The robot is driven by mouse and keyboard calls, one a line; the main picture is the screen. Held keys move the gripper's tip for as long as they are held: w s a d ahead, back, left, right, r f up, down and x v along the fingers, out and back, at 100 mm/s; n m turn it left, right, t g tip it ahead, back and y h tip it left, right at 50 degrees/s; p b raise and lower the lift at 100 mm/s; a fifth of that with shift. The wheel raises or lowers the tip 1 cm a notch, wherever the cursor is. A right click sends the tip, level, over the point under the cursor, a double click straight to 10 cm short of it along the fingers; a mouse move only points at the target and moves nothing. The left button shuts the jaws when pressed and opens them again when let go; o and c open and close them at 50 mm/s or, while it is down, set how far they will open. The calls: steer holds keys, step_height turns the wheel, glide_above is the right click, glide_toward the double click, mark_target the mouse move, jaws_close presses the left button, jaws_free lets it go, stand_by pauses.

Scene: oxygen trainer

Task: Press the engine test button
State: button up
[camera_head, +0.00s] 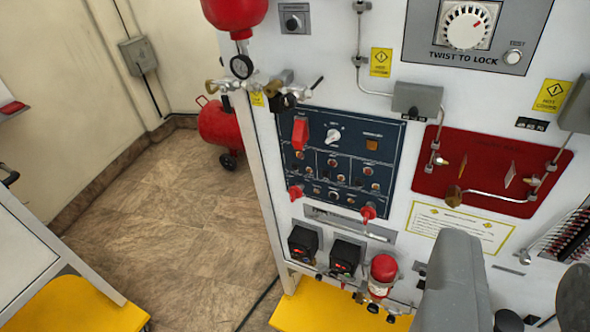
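A round button with a label above it that seems to read TEST (512,57) sits at the top right, beside a large white dial (466,25) marked TWIST TO LOCK. A dark blue panel (340,160) in the middle holds a red switch cover, a white knob, an amber square and several small round controls. Its small labels are too blurred to read, so I cannot tell which control is the engine test button. My gripper (455,285) seems to show as a grey shape at the bottom right, apart from the button. Its fingertips are not clear, and I see nothing held.
The white panel wall (400,215) carries pipes, a red plate (490,170) and red valves (383,268) that stick out. A yellow base (330,308) runs below. A red tank (218,130) stands behind. The tiled floor (165,225) at left is open, beside a white table (25,255).

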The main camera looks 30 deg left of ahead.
jaws_close()
stand_by(1.5)
